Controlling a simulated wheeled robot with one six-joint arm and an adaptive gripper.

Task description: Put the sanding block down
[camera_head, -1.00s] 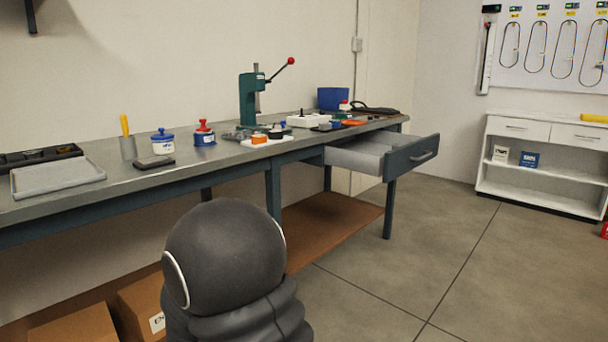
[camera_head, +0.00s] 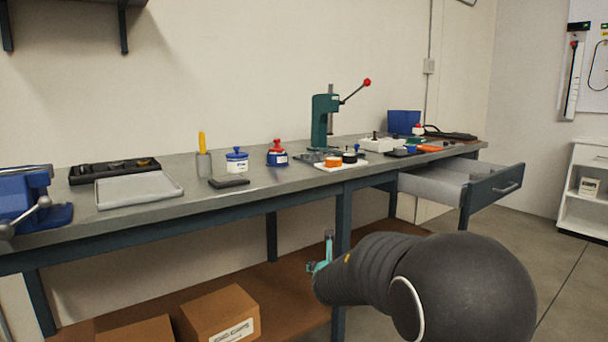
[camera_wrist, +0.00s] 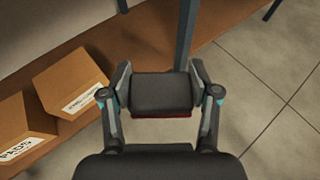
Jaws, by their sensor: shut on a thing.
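My gripper (camera_wrist: 161,97) is shut on the sanding block (camera_wrist: 161,92), a dark grey block with a dark red lower edge, in the wrist view. The block is held between the two fingers, above the brown lower shelf and the floor. In the head view my gripper (camera_head: 322,262) shows only in part, in front of the workbench and below its top; the held block is hidden there. The workbench (camera_head: 245,200) has a grey metal top. A dark flat block or pad (camera_head: 229,182) lies near its front edge.
A grey tray (camera_head: 140,190), blue vise (camera_head: 30,200), jars and a green press (camera_head: 322,120) stand on the bench. The drawer (camera_head: 490,188) is pulled open at the right. Boxes (camera_head: 220,310) sit on the lower shelf. Bare benchtop shows in front of the jars.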

